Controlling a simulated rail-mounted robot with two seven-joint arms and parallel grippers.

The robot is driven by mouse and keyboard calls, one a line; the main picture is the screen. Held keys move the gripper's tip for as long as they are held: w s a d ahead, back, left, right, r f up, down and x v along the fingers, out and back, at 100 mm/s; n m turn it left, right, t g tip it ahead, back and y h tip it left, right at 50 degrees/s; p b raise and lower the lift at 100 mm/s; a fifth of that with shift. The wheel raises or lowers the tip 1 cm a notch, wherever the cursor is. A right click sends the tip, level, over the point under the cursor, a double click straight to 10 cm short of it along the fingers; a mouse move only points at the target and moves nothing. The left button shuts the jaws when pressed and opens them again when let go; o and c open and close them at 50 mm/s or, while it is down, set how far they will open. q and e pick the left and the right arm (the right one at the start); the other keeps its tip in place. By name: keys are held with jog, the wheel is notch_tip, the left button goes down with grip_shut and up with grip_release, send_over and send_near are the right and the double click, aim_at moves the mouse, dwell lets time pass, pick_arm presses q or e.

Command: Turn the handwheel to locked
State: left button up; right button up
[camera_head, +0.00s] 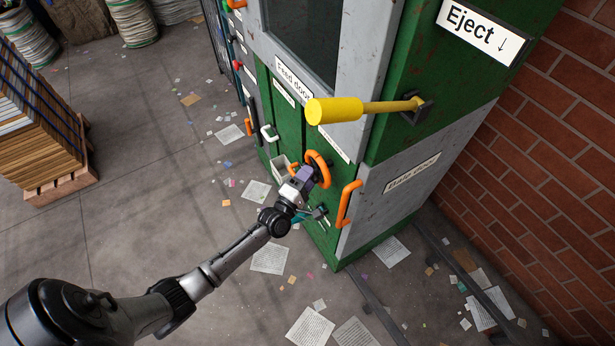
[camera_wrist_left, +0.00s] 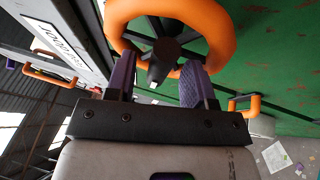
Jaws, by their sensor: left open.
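The orange handwheel (camera_head: 318,167) is on the green front of the machine, low beside an orange bar handle. In the left wrist view its thick rim (camera_wrist_left: 226,30), dark spokes and hub fill the top middle. My left gripper (camera_head: 308,178) is at the wheel. Its purple fingers (camera_wrist_left: 160,78) are apart, one on each side below the dark hub, with tips reaching the wheel. I see nothing clamped between them, and cannot tell if they touch the rim or spokes. No locked mark is readable.
A yellow lever (camera_head: 335,110) sticks out above the wheel. A brick wall (camera_head: 540,180) stands at right. Papers litter the floor; a loaded pallet (camera_head: 60,185) is at left.

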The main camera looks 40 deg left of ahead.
pick_arm(q)
grip_shut()
dwell(0.4)
jog(key=shift+w+a+f+m+h+b, duration=0.15)
jog(key=shift+m+h+b, duration=1.55)
jog(key=shift+m, duration=2.55)
jog(key=shift+s+a+m+h+b, duration=0.15)
jog(key=shift+m+h+b, duration=0.55)
jog(key=shift+m+h, duration=2.7)
jog(key=shift+w+a+f+m+h+b, duration=0.15)
jog(key=shift+m+h+b, duration=1.1)
jog(key=shift+m, duration=3.8)
jog(key=shift+r+m+g, duration=0.1)
jog(key=shift+m+g, duration=0.2)
